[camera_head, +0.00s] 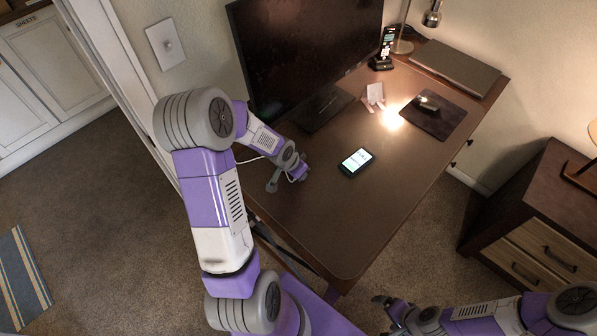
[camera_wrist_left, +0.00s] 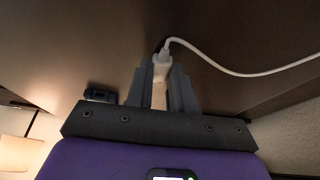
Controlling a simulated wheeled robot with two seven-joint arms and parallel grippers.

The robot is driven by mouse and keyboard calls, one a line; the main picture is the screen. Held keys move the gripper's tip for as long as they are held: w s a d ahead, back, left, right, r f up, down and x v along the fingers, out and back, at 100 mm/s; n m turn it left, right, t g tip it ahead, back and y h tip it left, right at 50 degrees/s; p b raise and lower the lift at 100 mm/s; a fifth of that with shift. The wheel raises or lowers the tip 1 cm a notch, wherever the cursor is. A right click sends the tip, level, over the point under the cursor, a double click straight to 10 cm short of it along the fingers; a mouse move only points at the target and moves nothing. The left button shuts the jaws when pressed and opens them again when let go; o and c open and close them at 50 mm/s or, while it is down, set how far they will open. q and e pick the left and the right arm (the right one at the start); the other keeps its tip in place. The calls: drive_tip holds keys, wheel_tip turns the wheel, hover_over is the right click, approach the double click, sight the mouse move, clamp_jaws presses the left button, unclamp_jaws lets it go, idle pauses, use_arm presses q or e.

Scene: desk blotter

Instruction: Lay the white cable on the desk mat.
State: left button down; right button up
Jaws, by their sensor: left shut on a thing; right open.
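The white cable (camera_wrist_left: 238,71) shows in the left wrist view, with its plug end between the fingers of my left gripper (camera_wrist_left: 160,82). The cable runs off to the right from there. In the head view, my left gripper (camera_head: 288,180) is shut on the cable over the left part of the desk, and a short stretch of cable (camera_head: 250,160) shows behind it. I cannot tell whether the cable end touches the desk. The dark desk mat (camera_head: 444,125) lies at the far right of the desk, well away from this gripper. My right gripper (camera_head: 384,314) is open and empty, off the desk's front edge.
A lit phone (camera_head: 356,162) lies between my left gripper and the mat. A mouse (camera_head: 428,103) sits on the mat. A monitor (camera_head: 300,50), paper notes (camera_head: 374,95), a cordless phone (camera_head: 386,48), a lamp (camera_head: 432,14) and a closed laptop (camera_head: 455,66) stand behind. The front desk surface is clear.

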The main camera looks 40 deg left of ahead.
use_arm(q)
drive_tip(key=shift+f, duration=0.1)
drive_tip(key=c, duration=1)
unclamp_jaws()
drive_tip(key=p+v, duration=0.6)
drive_tip(key=v, duration=0.6)
